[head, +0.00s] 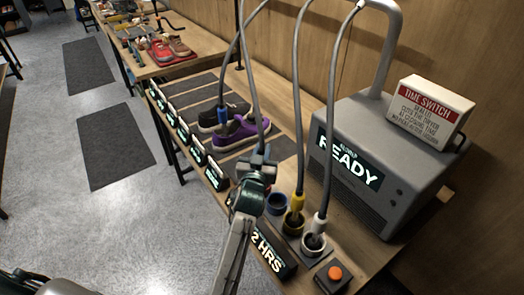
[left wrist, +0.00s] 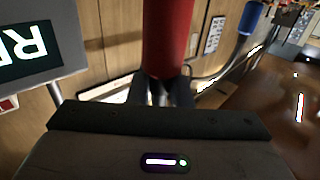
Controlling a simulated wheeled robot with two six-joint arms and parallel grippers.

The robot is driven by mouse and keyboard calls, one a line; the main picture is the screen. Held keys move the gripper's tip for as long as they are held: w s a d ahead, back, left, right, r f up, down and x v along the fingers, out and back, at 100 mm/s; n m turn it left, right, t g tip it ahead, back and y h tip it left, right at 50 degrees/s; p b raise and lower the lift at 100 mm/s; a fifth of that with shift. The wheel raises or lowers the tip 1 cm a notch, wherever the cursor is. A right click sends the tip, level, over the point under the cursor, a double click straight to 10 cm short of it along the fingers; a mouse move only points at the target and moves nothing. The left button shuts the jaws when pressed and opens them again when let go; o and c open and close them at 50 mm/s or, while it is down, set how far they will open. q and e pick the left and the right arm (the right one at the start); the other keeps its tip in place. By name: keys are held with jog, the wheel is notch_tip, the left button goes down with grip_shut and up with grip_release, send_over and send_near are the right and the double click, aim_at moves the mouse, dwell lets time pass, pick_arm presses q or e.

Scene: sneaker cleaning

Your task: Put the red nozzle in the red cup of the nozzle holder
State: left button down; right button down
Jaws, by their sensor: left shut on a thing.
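My left gripper (head: 258,163) is over the near part of the long bench, beside the nozzle holder (head: 285,238). It is shut on the red nozzle, which shows as a red cylinder between the fingers in the left wrist view (left wrist: 167,35). The holder has an empty blue cup (head: 277,204), a cup with the yellow nozzle (head: 297,203) and a pale cup with the white nozzle (head: 318,222). My right gripper is out of view.
A grey dryer box (head: 365,150) reading READY stands right of the holder, with a time switch sign (head: 428,112) on top. An orange button (head: 335,273) is in front. A purple sneaker (head: 240,132) with the blue nozzle (head: 223,115) at it sits behind my gripper.

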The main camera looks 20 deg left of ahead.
pick_arm(q)
jog(key=shift+a+f, duration=0.1)
jog(key=shift+f, duration=0.35)
jog(key=c, duration=1.3)
grip_release()
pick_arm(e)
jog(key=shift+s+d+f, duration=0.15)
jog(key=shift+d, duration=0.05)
